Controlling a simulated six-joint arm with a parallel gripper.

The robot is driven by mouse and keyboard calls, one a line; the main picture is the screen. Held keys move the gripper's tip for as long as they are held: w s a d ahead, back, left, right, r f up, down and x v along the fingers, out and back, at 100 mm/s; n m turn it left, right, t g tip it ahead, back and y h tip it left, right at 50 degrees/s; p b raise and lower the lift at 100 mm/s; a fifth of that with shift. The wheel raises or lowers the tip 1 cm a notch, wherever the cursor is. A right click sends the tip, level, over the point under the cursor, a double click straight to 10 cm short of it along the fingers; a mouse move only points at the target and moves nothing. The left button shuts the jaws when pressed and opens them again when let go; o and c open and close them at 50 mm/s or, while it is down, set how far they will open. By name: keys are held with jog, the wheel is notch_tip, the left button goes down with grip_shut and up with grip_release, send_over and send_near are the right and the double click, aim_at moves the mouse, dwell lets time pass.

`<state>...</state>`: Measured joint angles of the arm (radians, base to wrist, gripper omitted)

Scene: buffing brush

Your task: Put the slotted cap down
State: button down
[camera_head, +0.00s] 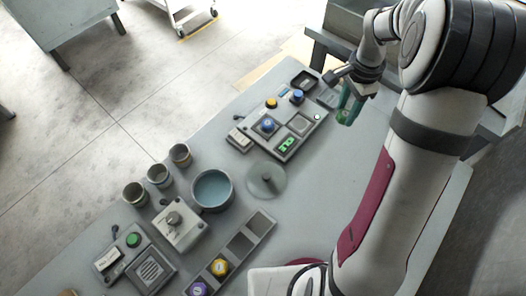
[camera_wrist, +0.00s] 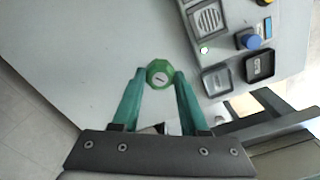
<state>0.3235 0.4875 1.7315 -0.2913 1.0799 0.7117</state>
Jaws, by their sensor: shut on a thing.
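Below the cap the grey table top (camera_wrist: 100,50) is bare. I cannot tell the exact height of the cap above the table.
A control panel (camera_head: 277,128) with blue and orange knobs lies left of my gripper. A clear disc (camera_head: 265,181), a blue bowl (camera_head: 212,190), several cups, and a slotted tray (camera_head: 240,244) with yellow and purple caps stand further down. The table right of the disc is clear.

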jog(key=s+a+n, duration=0.4)
jog(key=a+n, duration=0.2)
jog(key=a, duration=0.8)
jog(key=n, duration=0.5)
send_over(215, 194)
notch_tip(215, 194, down, 8)
jog(key=shift+d+f, duration=0.1)
notch_tip(215, 194, down, 4)
jog(key=shift+f, duration=0.15)
jog(key=shift+c, duration=2.2)
grip_release()
